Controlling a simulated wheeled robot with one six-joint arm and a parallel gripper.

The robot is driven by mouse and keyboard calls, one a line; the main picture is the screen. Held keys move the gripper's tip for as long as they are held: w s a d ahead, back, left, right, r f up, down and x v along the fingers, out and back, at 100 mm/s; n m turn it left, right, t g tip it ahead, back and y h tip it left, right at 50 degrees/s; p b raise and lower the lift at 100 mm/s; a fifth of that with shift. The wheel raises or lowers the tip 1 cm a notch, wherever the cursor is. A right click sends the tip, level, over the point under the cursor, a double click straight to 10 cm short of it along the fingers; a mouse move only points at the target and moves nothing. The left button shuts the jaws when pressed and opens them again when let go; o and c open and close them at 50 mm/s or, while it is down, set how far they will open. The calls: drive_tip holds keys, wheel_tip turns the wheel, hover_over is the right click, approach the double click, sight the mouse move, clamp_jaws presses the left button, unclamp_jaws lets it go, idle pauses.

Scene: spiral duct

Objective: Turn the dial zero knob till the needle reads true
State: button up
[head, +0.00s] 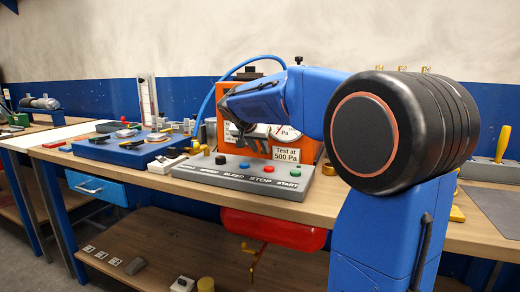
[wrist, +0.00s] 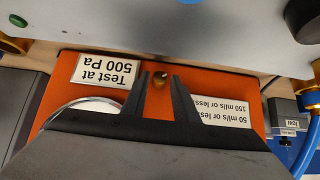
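The orange test panel (head: 308,149) stands behind the grey console, with a white round dial (head: 291,133) marked Pa; my gripper and wrist cover part of it. The needle's reading is too small to tell. In the wrist view the panel (wrist: 232,90) appears upside down, and the dial's edge (wrist: 80,107) shows at left, mostly hidden by my gripper's body.
The grey console (head: 232,181) carries coloured buttons in front of the panel. A "Test at 500 Pa" label (head: 286,154) sits below the dial. A blue hose (head: 209,99) arches left of my arm. A blue tray (head: 110,151) with tools lies further left on the wooden bench (head: 340,203).

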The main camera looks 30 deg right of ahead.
drive_tip(key=shift+w+d+f, duration=0.1)
clamp_jaws()
idle(0.3)
drive_tip(key=shift+s+d+m+t+y, duration=0.2)
drive_tip(key=shift+m+t+y, duration=0.25)
drive_tip(key=shift+t, duration=0.15)
drive_tip(key=shift+s+d+m+t+y, duration=0.1)
drive_tip(key=shift+s+m+t+y, duration=0.1)
drive_tip(key=shift+m+t+y, duration=0.35)
drive_tip(key=shift+s+d+f+m+t+y, duration=0.15)
drive_tip(key=shift+m+t+y, duration=0.3)
drive_tip(key=shift+t, duration=0.7)
drive_tip(key=shift+f, duration=0.1)
